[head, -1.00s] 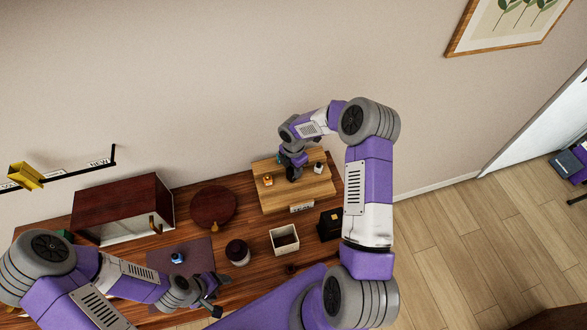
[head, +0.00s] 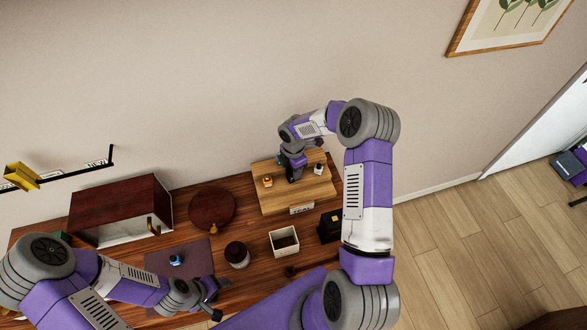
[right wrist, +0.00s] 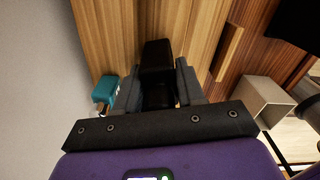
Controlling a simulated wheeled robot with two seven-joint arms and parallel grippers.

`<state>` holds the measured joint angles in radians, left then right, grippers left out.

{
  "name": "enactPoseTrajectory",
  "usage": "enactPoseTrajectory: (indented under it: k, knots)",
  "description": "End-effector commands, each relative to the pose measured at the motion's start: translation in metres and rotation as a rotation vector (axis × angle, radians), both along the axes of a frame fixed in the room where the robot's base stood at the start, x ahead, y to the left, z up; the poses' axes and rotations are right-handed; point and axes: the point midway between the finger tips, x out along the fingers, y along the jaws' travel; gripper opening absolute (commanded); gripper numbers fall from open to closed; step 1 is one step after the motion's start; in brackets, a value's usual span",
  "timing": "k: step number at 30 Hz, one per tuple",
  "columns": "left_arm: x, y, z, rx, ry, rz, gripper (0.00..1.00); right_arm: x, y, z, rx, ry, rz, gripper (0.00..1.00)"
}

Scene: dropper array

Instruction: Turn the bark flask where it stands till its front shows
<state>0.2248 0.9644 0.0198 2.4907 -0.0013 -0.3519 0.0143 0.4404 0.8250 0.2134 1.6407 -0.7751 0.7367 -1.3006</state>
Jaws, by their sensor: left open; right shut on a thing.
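A dark, nearly black flask, which I take to be the bark flask (right wrist: 157,58), stands between the fingers of my right gripper (right wrist: 161,90) in the right wrist view. My right gripper (head: 293,168) is shut on it, over the pale wooden board (head: 300,198) in the head view. The fingers and palm hide its lower part there, and I cannot make out a front marking. My left gripper (head: 213,291) is open and empty above the table's front edge, right of the dark mat.
An orange flask (head: 268,181), a whitish flask (head: 319,169) and a teal flask (right wrist: 105,90) stand close around the held one. An open pale box (head: 284,241), a black box (head: 330,226) and a dark jar (head: 237,254) stand in front. A blue flask (head: 176,260) is on the mat (head: 196,248).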

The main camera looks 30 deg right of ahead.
Motion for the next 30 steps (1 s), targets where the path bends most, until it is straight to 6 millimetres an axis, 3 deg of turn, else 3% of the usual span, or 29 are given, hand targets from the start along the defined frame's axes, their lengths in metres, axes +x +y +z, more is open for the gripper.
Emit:
enactPoseTrajectory:
  k: [12,13,18,30]
  knots:
    - [0.0000,0.0000,-0.0011,0.000,0.000,0.000,0.67,0.0006,-0.0002,-0.0004,-0.001,-0.002,0.001,0.00]
    - [0.0000,0.0000,-0.0011,0.000,0.000,0.000,0.67,0.0006,-0.0002,-0.0004,-0.001,-0.002,0.001,0.40]
    - [0.0001,0.0000,-0.0012,0.000,0.000,0.000,0.67,0.0005,-0.0002,-0.0005,-0.001,-0.001,0.001,0.66]
    - [0.0000,0.0000,0.0016,0.000,0.000,0.000,0.67,0.0003,-0.0002,0.0032,0.000,-0.001,0.001,0.68]
